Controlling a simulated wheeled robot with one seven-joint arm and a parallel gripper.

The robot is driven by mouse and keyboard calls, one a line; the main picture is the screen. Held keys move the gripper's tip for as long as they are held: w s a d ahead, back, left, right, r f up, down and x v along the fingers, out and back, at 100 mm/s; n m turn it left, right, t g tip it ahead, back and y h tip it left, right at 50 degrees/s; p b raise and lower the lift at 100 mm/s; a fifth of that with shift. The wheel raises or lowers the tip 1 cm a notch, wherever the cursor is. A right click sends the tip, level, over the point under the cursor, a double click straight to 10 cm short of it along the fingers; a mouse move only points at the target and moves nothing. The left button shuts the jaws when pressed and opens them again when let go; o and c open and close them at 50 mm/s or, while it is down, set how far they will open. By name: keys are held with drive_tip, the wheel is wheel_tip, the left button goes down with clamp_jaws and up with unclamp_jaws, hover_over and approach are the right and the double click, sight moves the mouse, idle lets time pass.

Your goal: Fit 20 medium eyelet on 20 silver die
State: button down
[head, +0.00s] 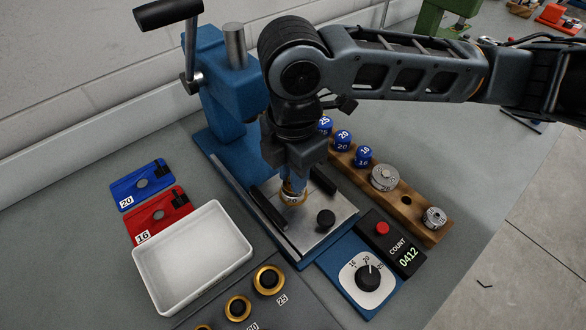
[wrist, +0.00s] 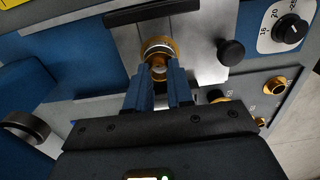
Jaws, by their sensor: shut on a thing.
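My gripper (head: 293,182) is shut on a gold eyelet (wrist: 170,45) at the middle of the press plate. The eyelet also shows in the head view (head: 293,200) right below my fingertips. In the wrist view my gripper (wrist: 158,78) has its blue fingers close together at the ring's near edge. A silver rim (wrist: 157,41) shows within the gold ring and looks like the silver die under it. The eyelet is at or just above this die; I cannot tell whether it is fully seated. The die's number is not readable.
The blue press (head: 222,85) stands behind. A wooden rack (head: 345,160) holds blue and silver dies and has one empty hole. A white tray (head: 192,255), an eyelet mat (head: 300,308), a dial (head: 368,277) and a counter (head: 397,250) surround the plate (head: 325,235). A black knob (head: 326,218) stands close by.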

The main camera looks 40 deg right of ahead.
drive_tip(key=shift+f+b, duration=0.4)
drive_tip(key=shift+f, duration=0.1)
idle(0.3)
drive_tip(key=c, duration=0.9)
unclamp_jaws()
drive_tip(key=shift+r, duration=3.95)
